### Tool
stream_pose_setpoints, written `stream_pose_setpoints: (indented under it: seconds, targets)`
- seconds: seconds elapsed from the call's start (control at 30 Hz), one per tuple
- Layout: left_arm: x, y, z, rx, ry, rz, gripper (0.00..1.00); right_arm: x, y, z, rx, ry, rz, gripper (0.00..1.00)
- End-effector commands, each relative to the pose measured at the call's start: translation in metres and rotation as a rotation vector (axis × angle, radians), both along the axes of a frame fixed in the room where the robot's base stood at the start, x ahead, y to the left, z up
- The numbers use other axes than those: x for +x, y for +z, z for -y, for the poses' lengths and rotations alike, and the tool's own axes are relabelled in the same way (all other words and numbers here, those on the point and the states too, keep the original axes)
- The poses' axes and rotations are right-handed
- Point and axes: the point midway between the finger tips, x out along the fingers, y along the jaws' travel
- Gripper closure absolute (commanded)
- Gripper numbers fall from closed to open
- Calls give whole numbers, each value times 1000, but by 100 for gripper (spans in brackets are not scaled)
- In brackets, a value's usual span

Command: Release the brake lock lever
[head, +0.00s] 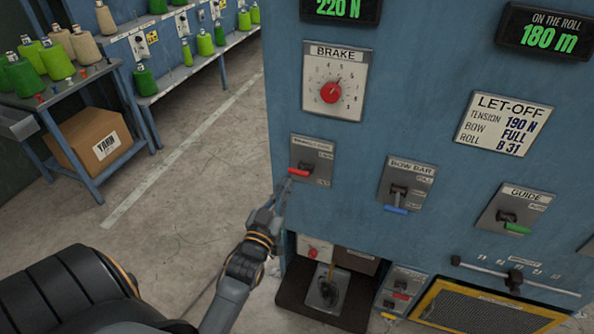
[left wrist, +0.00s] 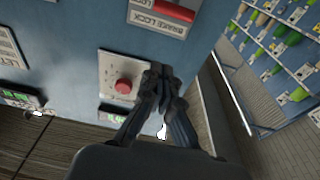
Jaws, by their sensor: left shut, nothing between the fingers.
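The brake lock lever has a red handle (head: 298,172) on a small grey plate (head: 317,149) low on the left of the blue panel. Its handle sits towards the lower part of the plate. My left gripper (head: 286,186) is shut and empty, just below and left of this handle; whether it touches cannot be told. In the left wrist view, which is upside down, the red handle (left wrist: 174,10) is at the top edge beside the brake lock label. The shut fingertips (left wrist: 158,68) show below it, near the brake dial's red knob (left wrist: 123,86). My right gripper is out of view.
The brake dial (head: 330,92) is above the lever. The bow bar lever with blue handle (head: 396,209) and guide lever with green handle (head: 518,228) are to the right. A recess (head: 325,285) opens below. Yarn shelves (head: 80,70) stand left, across open floor.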

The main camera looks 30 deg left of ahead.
Motion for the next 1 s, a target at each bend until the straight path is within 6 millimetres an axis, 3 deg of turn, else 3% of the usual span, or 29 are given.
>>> stream_pose_setpoints:
  seconds: [0.23,0.6,0.8,1.0]
  targets:
    - [24,6,-6,0,-1,1,100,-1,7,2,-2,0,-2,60]
    - [99,17,-24,1,-1,1,100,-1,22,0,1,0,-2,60]
    - [91,-15,-22,-2,0,-4,100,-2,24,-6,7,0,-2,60]
    - [89,-25,-21,0,-1,-1,100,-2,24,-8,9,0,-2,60]
